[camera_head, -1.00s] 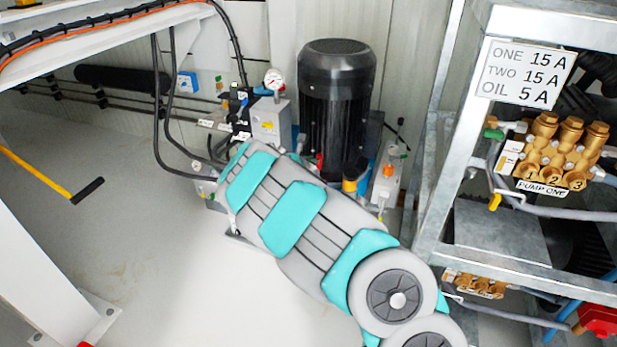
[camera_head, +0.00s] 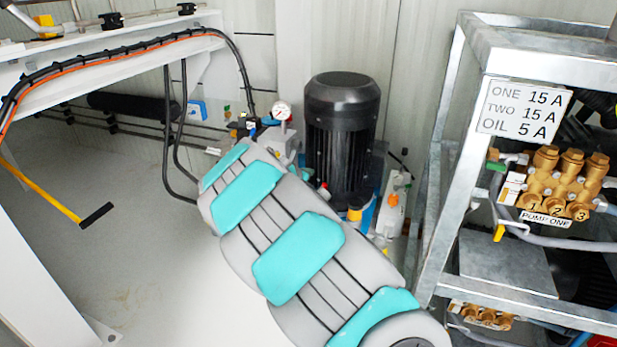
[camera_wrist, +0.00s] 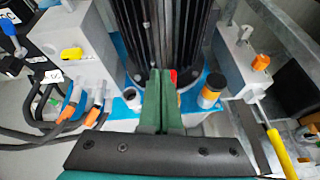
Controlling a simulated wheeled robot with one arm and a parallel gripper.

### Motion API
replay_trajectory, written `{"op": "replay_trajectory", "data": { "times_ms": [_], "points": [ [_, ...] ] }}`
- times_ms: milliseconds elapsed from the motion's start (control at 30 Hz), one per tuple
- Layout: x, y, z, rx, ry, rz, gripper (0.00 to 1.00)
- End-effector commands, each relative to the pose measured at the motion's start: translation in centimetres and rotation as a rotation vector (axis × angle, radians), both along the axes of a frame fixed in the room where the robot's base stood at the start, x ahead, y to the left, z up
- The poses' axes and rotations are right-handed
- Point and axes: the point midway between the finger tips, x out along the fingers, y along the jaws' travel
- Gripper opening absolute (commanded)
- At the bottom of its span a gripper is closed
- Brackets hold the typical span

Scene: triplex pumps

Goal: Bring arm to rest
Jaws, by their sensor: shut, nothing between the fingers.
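My arm, grey with turquoise pads, reaches from the bottom right of the head view toward the hydraulic unit at the back. My gripper (camera_wrist: 162,90) shows in the wrist view, its two green fingers together with nothing between them. The fingers point at the foot of the black finned motor (camera_wrist: 160,40), which also stands upright in the head view (camera_head: 341,135). I cannot tell whether the fingertips touch anything. In the head view the gripper is hidden behind my arm.
A metal frame (camera_head: 447,170) with brass pump one (camera_head: 556,185) stands close on the right. A pressure gauge (camera_head: 281,112) sits on the hydraulic unit left of the motor. A white beam with hoses (camera_head: 120,55) crosses the upper left. A yellow-handled tool (camera_head: 50,195) is at the left. Floor (camera_head: 150,270) there is clear.

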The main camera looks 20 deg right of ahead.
Motion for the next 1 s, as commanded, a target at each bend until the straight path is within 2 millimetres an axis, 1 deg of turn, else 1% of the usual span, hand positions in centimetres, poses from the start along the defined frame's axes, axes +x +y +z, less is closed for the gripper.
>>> {"op": "replay_trajectory", "data": {
  "times_ms": [233, 300, 367, 467, 500, 567, 600, 633, 733, 767, 800, 867, 900, 967, 1000],
  "points": [
    [0.0, 0.0, 0.0, 0.0, 0.0, 0.0, 0.0],
    [-0.2, -0.3, 0.2, 0.006, -0.007, -0.012, 0.0],
    [-0.8, -1.0, 0.9, 0.023, -0.024, -0.044, 0.0],
    [-3.0, -3.4, 2.9, 0.08, -0.082, -0.156, 0.0],
    [-4.4, -4.6, 3.9, 0.115, -0.115, -0.22, 0.0],
    [-6.8, -6.4, 5.5, 0.18, -0.174, -0.327, 0.0],
    [-8.8, -7.7, 6.2, 0.226, -0.208, -0.407, 0.0],
    [-10.4, -8.6, 6.7, 0.258, -0.236, -0.466, 0.0],
    [-15.4, -10.6, 7.8, 0.38, -0.322, -0.655, 0.0],
    [-17.1, -11.1, 8.1, 0.413, -0.345, -0.712, 0.0],
    [-19.2, -11.6, 8.1, 0.461, -0.372, -0.786, 0.0],
    [-22.4, -11.9, 8.0, 0.532, -0.411, -0.896, 0.0],
    [-24.5, -11.9, 7.9, 0.58, -0.434, -0.97, 0.0],
    [-27.6, -11.7, 7.4, 0.652, -0.46, -1.075, 0.0],
    [-29.7, -11.3, 7.0, 0.696, -0.475, -1.15, 0.0]
  ]
}}
